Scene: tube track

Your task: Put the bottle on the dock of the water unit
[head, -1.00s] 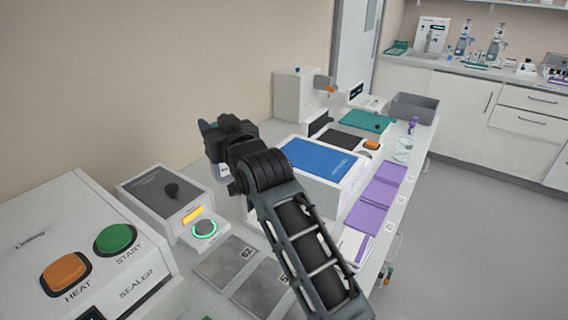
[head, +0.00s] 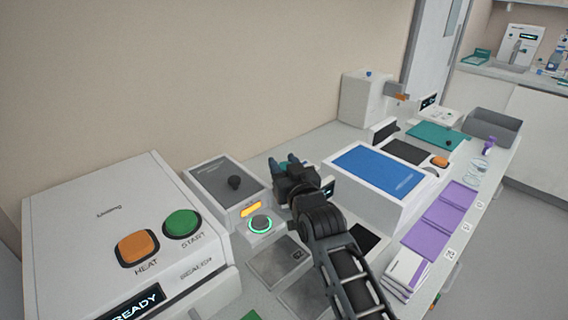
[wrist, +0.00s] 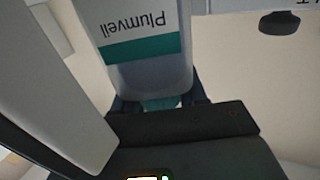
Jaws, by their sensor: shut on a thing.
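My gripper (head: 282,162) is above the bench, beside the heat unit with the green-ringed knob. In the wrist view its dark fingers (wrist: 160,104) are shut at the teal end of a pale bottle (wrist: 143,75) marked "Plumveil" with a teal band. In the head view the bottle is mostly hidden behind my gripper. A white unit (head: 362,100) with a blue button on top and a spout at its right stands at the bench's back; I take it for the water unit. I cannot make out its dock clearly.
A white sealer (head: 75,225) fills the left front. A blue-topped box (head: 378,170) stands right of my gripper. Behind it are a teal mat (head: 436,137), a grey bin (head: 493,127) and a purple-capped vessel (head: 488,146). Purple packs (head: 445,218) lie along the right edge.

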